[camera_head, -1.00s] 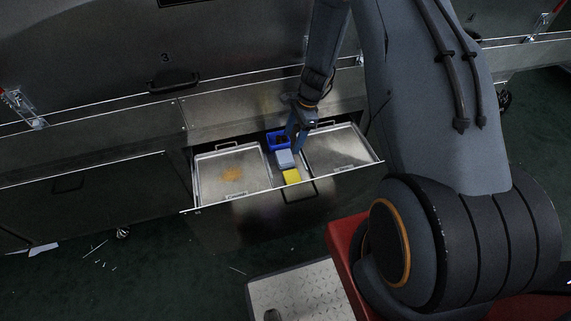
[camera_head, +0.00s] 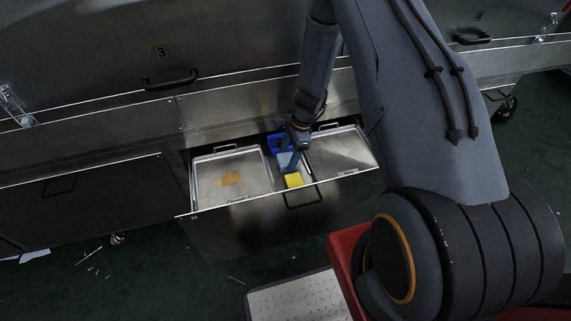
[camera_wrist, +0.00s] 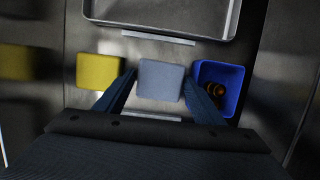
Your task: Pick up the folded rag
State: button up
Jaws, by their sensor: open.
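The folded rag (camera_wrist: 160,80) is a pale grey-blue square pad lying in the middle strip of the open drawer. In the head view the rag (camera_head: 283,159) is partly covered by my gripper (camera_head: 294,160). In the wrist view my gripper (camera_wrist: 160,92) is open, with one finger on each side of the rag. Whether the fingers touch it I cannot tell.
A yellow block (camera_wrist: 98,72) lies on one side of the rag and a blue bin (camera_wrist: 232,75) with dark and orange items on the other. Metal trays (camera_head: 210,190) flank the strip. The drawer's front edge (camera_head: 255,200) and the cabinet above bound the space.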

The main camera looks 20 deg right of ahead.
aim_at(288, 159)
jog(key=shift+c, duration=0.5)
jog(key=shift+r, duration=0.1)
jog(key=c, duration=0.6)
jog(key=shift+r, duration=0.1)
notch_tip(288, 159, up, 10)
